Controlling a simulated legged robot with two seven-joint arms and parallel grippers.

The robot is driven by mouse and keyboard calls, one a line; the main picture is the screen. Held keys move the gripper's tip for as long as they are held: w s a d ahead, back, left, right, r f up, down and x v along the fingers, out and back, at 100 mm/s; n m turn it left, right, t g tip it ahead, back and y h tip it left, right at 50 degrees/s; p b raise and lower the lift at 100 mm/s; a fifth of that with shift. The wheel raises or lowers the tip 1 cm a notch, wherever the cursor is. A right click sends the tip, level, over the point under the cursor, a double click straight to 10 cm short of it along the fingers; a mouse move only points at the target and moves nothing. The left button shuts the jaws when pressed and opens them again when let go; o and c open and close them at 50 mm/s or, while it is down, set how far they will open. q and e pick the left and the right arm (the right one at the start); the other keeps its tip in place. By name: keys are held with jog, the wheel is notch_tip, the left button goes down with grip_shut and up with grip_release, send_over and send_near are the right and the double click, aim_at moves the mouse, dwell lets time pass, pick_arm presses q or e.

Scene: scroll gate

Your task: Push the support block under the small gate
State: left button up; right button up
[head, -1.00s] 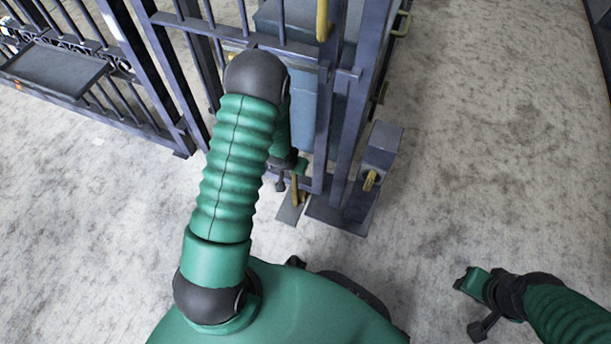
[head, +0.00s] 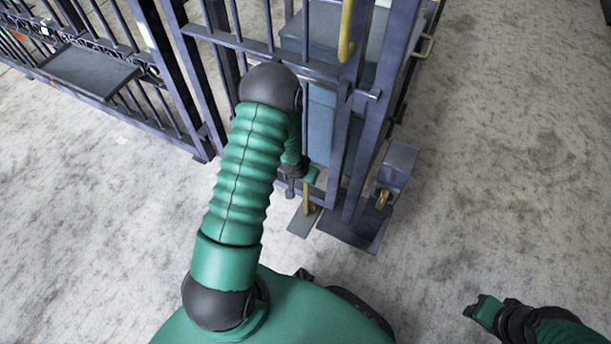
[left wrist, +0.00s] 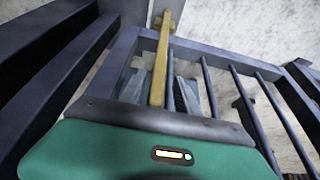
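The support block seems to be the flat grey plate with an upright yellow handle (head: 304,221) on the floor at the foot of the small gate (head: 325,150), a dark blue barred frame. The plate lies just in front of the gate's bottom edge. My left gripper (head: 301,181) is low at the gate, at the top of the yellow handle. In the left wrist view the yellow handle (left wrist: 162,60) runs in toward the green gripper body, which hides its near end. Whether the fingers close on it is unclear.
A post foot with a grey box and yellow catch (head: 397,165) stands right of the gate. A pale blue cabinet (head: 322,120) is behind the bars. A longer fence with a dark shelf (head: 88,70) runs to the left. Concrete floor is clear in front and right.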

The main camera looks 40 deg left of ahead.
pick_arm(q)
jog(key=p+v, duration=0.8)
jog(key=v, duration=0.8)
jog(key=shift+s+r+p, duration=0.2)
jog(key=shift+p, duration=0.1)
